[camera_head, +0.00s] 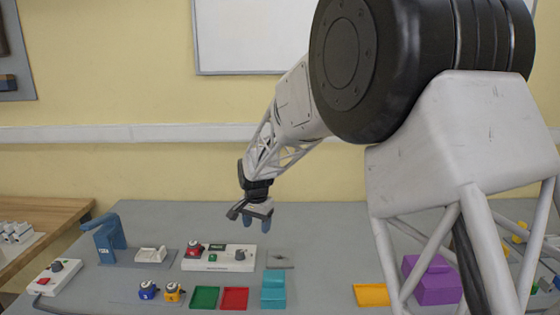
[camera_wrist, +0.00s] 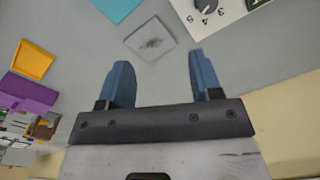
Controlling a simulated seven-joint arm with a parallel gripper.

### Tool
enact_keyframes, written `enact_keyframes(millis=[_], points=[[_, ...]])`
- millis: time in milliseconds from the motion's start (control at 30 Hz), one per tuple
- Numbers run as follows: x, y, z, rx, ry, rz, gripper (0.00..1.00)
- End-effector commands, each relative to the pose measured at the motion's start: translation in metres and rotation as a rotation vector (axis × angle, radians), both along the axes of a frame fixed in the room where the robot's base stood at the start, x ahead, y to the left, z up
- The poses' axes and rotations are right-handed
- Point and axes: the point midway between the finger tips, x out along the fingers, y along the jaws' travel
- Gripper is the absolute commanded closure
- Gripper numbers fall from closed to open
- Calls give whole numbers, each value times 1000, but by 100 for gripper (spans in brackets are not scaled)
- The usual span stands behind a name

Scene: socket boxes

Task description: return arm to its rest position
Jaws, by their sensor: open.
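My gripper (camera_head: 257,224) hangs at the end of my arm above the back part of the grey table (camera_head: 330,225), pointing down. In the wrist view its two blue fingers (camera_wrist: 158,85) are spread apart with nothing between them. A small grey plate (camera_wrist: 151,39) with a dark mark lies on the table beyond the fingertips; it also shows in the head view (camera_head: 280,260), below and a little right of my gripper. My gripper is clear of the table and of everything on it.
A white box with a dial and screen (camera_head: 218,258) stands left of the plate. A teal block (camera_head: 273,290), green tray (camera_head: 205,298), red tray (camera_head: 234,298), yellow tray (camera_head: 371,295) and purple block (camera_head: 432,280) are nearer. A blue press-like device (camera_head: 108,238) stands at left.

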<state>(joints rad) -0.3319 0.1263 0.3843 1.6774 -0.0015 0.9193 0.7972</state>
Motion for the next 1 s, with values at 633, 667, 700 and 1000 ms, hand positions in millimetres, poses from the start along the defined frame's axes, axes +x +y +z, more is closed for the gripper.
enact_keyframes(millis=[633,667,700,1000], points=[[-133,-123,98,-1,-70,144,42],[-140,-128,101,-2,-72,151,42],[-149,-134,105,-3,-78,160,42],[-222,-178,126,-13,-109,229,42]])
